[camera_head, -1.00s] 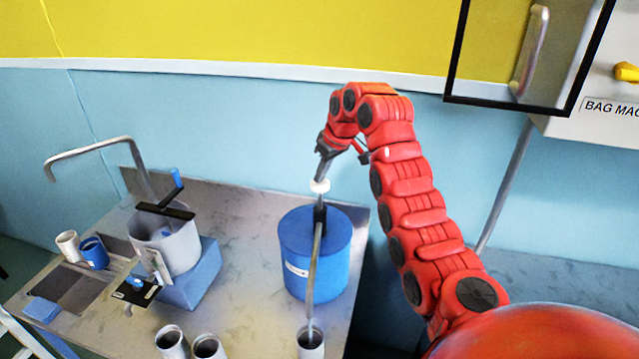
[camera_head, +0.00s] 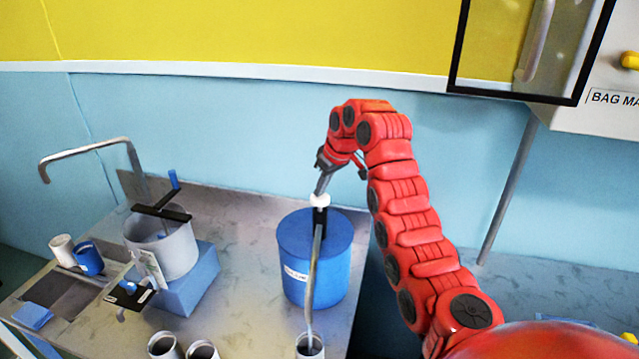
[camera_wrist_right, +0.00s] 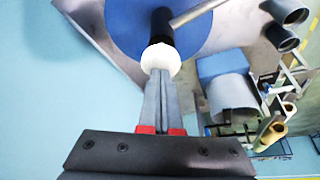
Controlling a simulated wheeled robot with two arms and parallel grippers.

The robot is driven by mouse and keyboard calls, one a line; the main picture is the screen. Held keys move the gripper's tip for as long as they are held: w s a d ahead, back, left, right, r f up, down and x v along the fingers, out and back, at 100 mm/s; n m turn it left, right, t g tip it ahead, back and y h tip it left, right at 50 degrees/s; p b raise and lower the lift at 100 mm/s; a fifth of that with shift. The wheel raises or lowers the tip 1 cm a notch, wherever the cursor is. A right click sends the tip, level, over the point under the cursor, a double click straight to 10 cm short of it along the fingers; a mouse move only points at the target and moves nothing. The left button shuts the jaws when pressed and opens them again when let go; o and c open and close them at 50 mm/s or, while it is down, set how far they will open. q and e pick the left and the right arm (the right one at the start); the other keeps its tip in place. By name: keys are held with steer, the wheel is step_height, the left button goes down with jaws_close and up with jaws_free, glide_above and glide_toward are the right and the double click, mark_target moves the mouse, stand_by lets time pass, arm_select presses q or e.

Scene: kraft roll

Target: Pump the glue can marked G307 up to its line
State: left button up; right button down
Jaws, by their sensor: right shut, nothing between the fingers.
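The blue drum (camera_head: 292,245) stands on the bench with a pump on its lid. The pump has a black collar (camera_head: 320,216), a white knob (camera_head: 319,200) on top and a long grey spout (camera_head: 314,275). The spout's end reaches down to a grey can (camera_head: 309,347) at the front edge; its marking and fill level cannot be read. My right gripper (camera_head: 324,184) is shut and empty, its fingertips at the white knob from above. In the right wrist view the shut fingers (camera_wrist_right: 158,85) point at the white knob (camera_wrist_right: 160,59). My left gripper is out of view.
A grey pot (camera_head: 165,250) with a black stirrer stands on a blue block at the left, under a bent tap (camera_head: 85,155). More cans (camera_head: 163,347) stand at the front edge. A white and a blue cup (camera_head: 88,258) are at the far left.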

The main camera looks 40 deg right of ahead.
steer(key=shift+f, duration=0.45)
steer(key=shift+r, duration=0.1)
steer(key=shift+r+p, duration=1.2)
steer(key=shift+r, duration=1.1)
steer(key=shift+r+p, duration=0.55)
steer(key=shift+r, duration=0.85)
steer(key=shift+f, duration=0.2)
